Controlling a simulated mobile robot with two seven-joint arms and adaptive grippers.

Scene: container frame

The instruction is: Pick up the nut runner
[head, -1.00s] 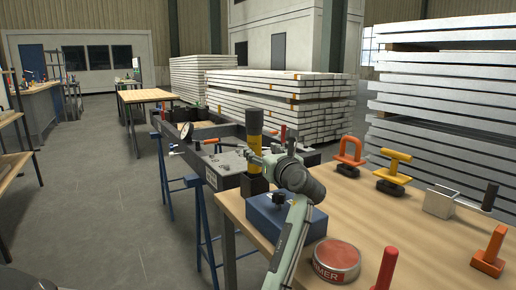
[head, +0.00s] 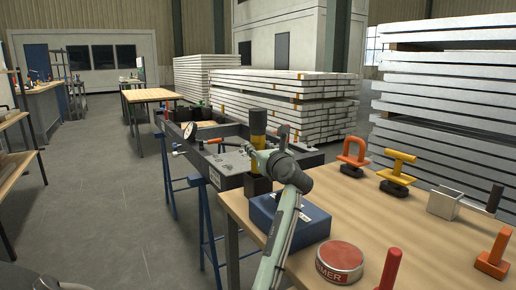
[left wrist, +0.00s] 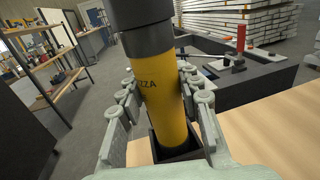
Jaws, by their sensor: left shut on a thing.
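The nut runner is an upright yellow cylinder with a black upper part (head: 258,122). The holder also shows in the head view (head: 257,186). My left gripper (head: 259,155) is shut on the yellow body, with jointed fingers on both sides of it. My right gripper is not in view.
A blue box (head: 290,218) and a round red-topped tin (head: 339,260) stand close to my left arm on the wooden table (head: 400,235). Red and yellow handled tools (head: 397,172) stand farther back. Dial gauge (head: 190,131) and small tools lie on the dark bench.

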